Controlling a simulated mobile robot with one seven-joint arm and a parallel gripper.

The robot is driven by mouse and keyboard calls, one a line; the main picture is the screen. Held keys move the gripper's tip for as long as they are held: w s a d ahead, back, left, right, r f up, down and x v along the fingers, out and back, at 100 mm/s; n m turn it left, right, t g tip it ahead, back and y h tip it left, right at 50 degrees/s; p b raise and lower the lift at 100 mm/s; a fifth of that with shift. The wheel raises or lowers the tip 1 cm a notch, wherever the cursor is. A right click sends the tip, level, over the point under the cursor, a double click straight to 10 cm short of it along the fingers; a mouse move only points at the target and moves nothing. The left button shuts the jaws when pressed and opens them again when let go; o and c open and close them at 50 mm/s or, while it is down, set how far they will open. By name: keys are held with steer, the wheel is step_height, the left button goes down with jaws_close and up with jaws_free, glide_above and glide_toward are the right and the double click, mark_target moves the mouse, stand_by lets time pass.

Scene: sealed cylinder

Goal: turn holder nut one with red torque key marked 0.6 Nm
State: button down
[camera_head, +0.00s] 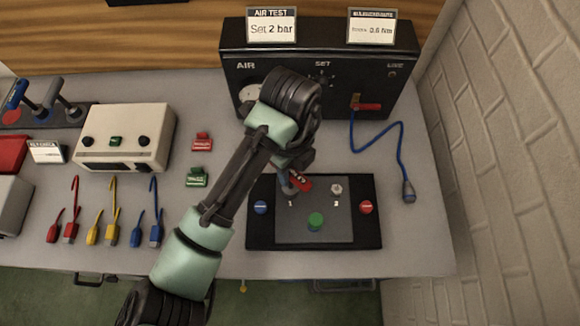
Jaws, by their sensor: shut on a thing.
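My gripper (288,182) is over the left part of the dark holder plate (265,229). It is shut on a red key (302,183), which slants just above the label "1". Any marking on the key is too small to read. Holder nut one is hidden by the key and gripper, so I cannot tell whether the key is seated on it. A second, silvery nut (336,188) shows uncovered above the label "2".
The plate also carries a blue knob (261,207), a red knob (366,206) and a green knob (316,221). Behind stands the black air test panel (394,106); a blue hose (403,150) lies right. Several coloured leads (113,210) and a cream box (126,136) are left.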

steer(key=shift+m+b, duration=1.1)
steer(key=shift+m, duration=1.2)
steer(key=shift+m+b, duration=0.65)
steer(key=shift+m, duration=0.45)
steer(key=shift+m+b, duration=0.75)
steer(key=shift+m, duration=0.65)
